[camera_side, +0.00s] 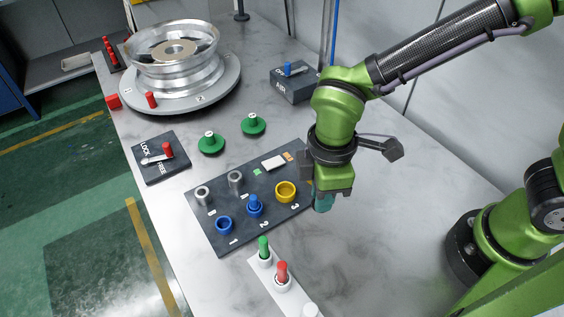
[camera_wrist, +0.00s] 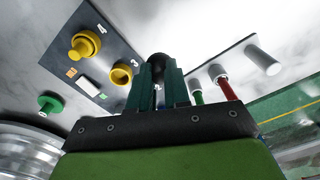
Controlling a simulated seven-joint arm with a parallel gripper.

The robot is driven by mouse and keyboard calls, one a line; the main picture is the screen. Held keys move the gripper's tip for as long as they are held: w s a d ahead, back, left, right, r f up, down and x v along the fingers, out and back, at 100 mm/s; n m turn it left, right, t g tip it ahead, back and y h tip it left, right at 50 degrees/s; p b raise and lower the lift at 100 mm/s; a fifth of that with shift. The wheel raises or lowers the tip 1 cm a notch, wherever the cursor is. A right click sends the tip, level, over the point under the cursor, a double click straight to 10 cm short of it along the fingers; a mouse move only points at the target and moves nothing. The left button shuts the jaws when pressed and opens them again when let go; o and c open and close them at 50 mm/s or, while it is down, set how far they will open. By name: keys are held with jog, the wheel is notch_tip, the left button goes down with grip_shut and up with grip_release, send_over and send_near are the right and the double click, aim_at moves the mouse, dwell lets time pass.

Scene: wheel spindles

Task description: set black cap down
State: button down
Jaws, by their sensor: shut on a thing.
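My gripper (camera_side: 322,203) is over the right end of the dark numbered board (camera_side: 213,233) in the side view, with its fingers pointing down. In the wrist view my gripper (camera_wrist: 157,88) is shut on the black cap (camera_wrist: 157,60), whose dark rounded end shows between the green fingers. The cap cannot be made out in the side view. I cannot tell how far its lower end is from the surface.
The board holds a blue ring (camera_side: 224,225), a blue piece (camera_side: 255,206), a yellow ring (camera_side: 286,191) and a yellow stepped piece (camera_wrist: 86,44). A white strip (camera_side: 261,275) carries green (camera_side: 263,246) and red (camera_side: 282,271) pegs. Bare table lies right of my gripper.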

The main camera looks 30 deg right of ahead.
jog(key=n, duration=0.2)
jog(key=s+n, duration=0.1)
jog(key=n, duration=0.1)
jog(key=shift+s+a+f, duration=0.1)
jog(key=shift+s+f+n, duration=0.1)
jog(key=shift+s+n, duration=0.05)
jog(key=shift+n, duration=1.05)
jog(key=shift+f, duration=0.2)
jog(key=shift+n, duration=0.3)
notch_tip(320, 180, down, 8)
jog(key=shift+r, duration=0.2)
jog(key=c, duration=1.1)
grip_release()
jog(key=shift+f, duration=0.15)
